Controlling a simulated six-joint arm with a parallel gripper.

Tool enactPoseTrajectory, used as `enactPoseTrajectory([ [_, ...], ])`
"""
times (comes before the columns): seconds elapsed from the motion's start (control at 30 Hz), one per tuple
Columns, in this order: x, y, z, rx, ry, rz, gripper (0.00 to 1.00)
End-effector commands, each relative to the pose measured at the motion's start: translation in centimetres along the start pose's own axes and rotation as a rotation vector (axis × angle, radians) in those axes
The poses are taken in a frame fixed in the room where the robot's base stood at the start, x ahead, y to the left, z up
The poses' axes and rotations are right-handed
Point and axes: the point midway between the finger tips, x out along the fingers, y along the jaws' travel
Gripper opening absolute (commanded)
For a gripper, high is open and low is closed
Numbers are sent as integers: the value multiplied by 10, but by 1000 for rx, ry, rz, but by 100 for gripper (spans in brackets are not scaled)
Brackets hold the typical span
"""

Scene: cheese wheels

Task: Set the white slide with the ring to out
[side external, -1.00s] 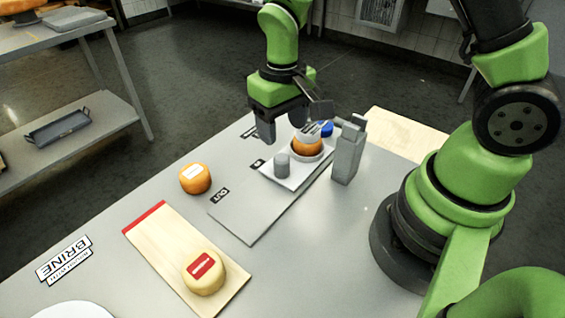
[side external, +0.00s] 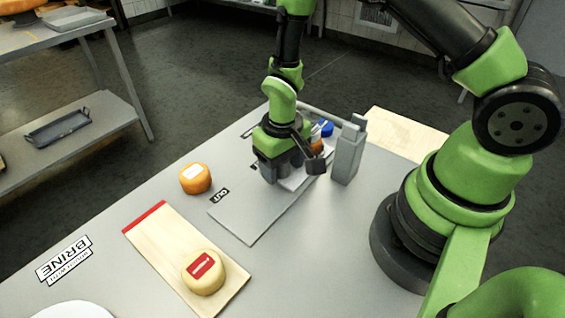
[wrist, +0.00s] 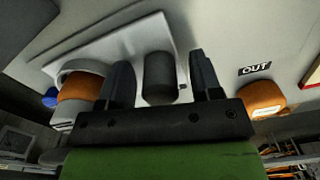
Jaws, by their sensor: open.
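The white slide (wrist: 155,32) shows in the wrist view with a white ring (wrist: 85,65) on it. A grey cylindrical knob (wrist: 160,77) stands up from the slide. My gripper (wrist: 160,75) is open, with one finger on each side of the knob and a gap visible on both sides. In the side view my gripper (side external: 283,172) is low over the slide (side external: 297,182) and hides the knob and most of the ring.
An orange cheese (side external: 195,178) stands left of the track plate. A pale cheese with a red label (side external: 203,272) sits on a wooden board (side external: 160,238). A grey post (side external: 347,152) stands close right of my gripper. The plate near OUT is clear.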

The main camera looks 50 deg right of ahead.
Motion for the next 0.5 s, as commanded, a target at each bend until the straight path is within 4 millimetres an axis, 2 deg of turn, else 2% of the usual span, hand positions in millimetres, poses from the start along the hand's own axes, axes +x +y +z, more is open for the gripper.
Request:
enactPoseTrajectory([
  [0.03,0,0,0,0,0,0,57],
  [0.2,0,0,0,0,0,0,18],
  [0.27,0,0,0,0,0,0,4],
  [0.3,0,0,0,0,0,0,0],
  [0.43,0,-3,0,-2,0,0,0],
  [0.5,0,-12,2,-5,0,0,0],
])
